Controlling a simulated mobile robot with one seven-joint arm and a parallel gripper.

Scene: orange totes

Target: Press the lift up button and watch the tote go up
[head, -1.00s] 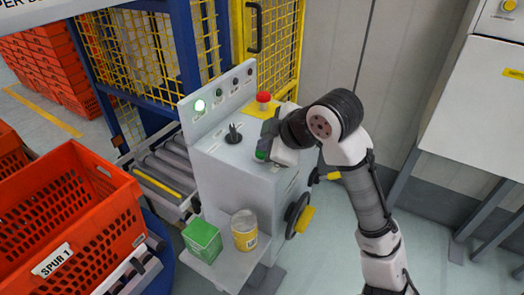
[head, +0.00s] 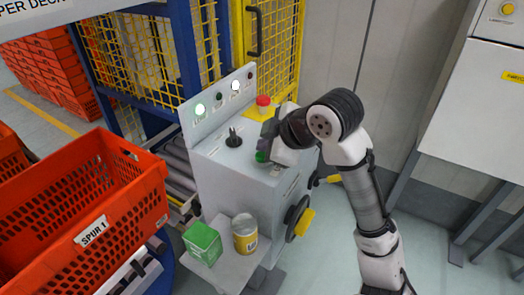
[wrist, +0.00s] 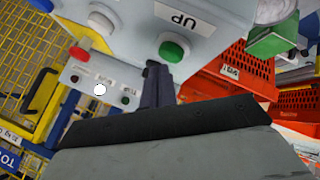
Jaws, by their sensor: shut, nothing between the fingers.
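The green button (head: 262,156) sits on top of the grey control console (head: 235,185). In the wrist view the green button (wrist: 171,50) is beside an upside-down "UP" label (wrist: 176,18). My gripper (head: 264,143) is shut and empty, its fingertips close to the green button; I cannot tell whether they touch it. In the wrist view the shut fingers (wrist: 157,70) end just beside the button. The orange tote (head: 125,185) marked "SPUR 1" is at the left of the console, near the rollers (head: 178,165). Lamps at the first (head: 200,110) and third (head: 235,86) places glow white.
A red mushroom button (head: 263,100) and a black joystick (head: 233,138) are on the console. A green box (head: 202,242) and a yellow tin (head: 245,233) stand on its low shelf. A yellow mesh cage (head: 278,50) is behind. Open floor lies at right.

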